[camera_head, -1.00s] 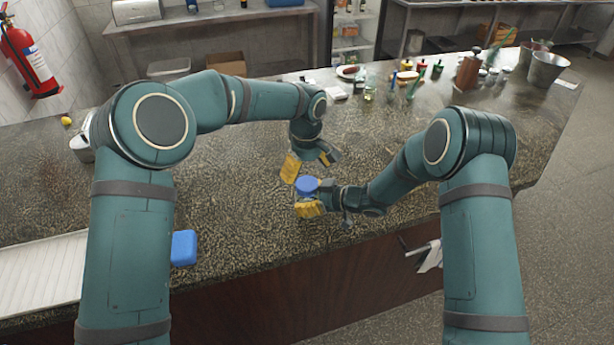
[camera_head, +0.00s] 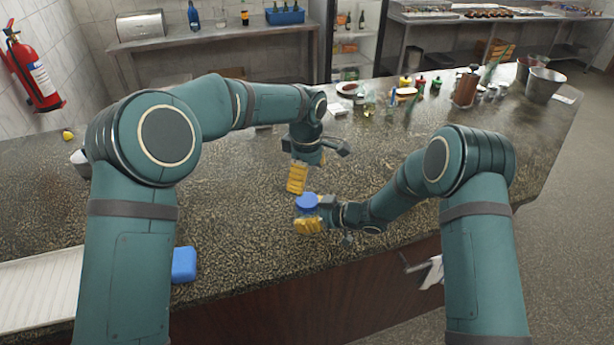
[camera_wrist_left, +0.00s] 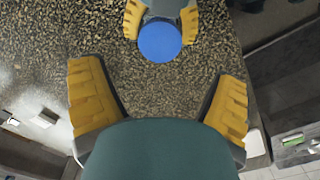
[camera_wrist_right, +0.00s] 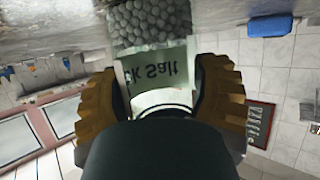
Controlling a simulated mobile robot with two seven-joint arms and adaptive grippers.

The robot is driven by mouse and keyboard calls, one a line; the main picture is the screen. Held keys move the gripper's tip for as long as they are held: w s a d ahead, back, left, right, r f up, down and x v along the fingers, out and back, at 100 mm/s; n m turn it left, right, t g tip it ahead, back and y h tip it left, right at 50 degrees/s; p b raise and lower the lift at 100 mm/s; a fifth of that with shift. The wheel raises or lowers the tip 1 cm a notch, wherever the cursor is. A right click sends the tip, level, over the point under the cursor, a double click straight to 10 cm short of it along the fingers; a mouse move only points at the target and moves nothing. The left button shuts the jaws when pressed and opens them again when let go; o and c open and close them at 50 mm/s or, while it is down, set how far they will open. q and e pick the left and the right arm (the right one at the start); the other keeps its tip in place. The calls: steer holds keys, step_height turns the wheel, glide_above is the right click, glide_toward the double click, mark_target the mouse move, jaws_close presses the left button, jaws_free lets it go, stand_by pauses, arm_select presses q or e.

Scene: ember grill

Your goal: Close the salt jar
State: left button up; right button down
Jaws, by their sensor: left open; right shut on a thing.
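The salt jar has a round blue lid (camera_head: 306,201), seen from above. My right gripper (camera_head: 309,221) is shut on the jar's body, which is mostly hidden in the head view. In the right wrist view the clear jar (camera_wrist_right: 155,75) shows lettering ending in "k Salt" and grey grains between the fingers. My left gripper (camera_head: 317,168) is open and empty, above and slightly behind the lid. In the left wrist view the lid (camera_wrist_left: 160,41) lies beyond the open fingers, apart from them. Whether the lid is seated on the jar cannot be told.
A blue block (camera_head: 184,264) lies near the counter's front edge at left, by a white ribbed tray (camera_head: 40,290). Bottles and small jars (camera_head: 400,95) stand at the back right. The speckled counter (camera_head: 235,215) around the grippers is clear.

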mark_target(307, 200)
arm_select(q)
steer(key=shift+f, duration=4.05)
steer(key=c, duration=1.3)
steer(key=m, duration=0.6)
steer(key=shift+m, duration=0.4)
steer(key=o, duration=1.3)
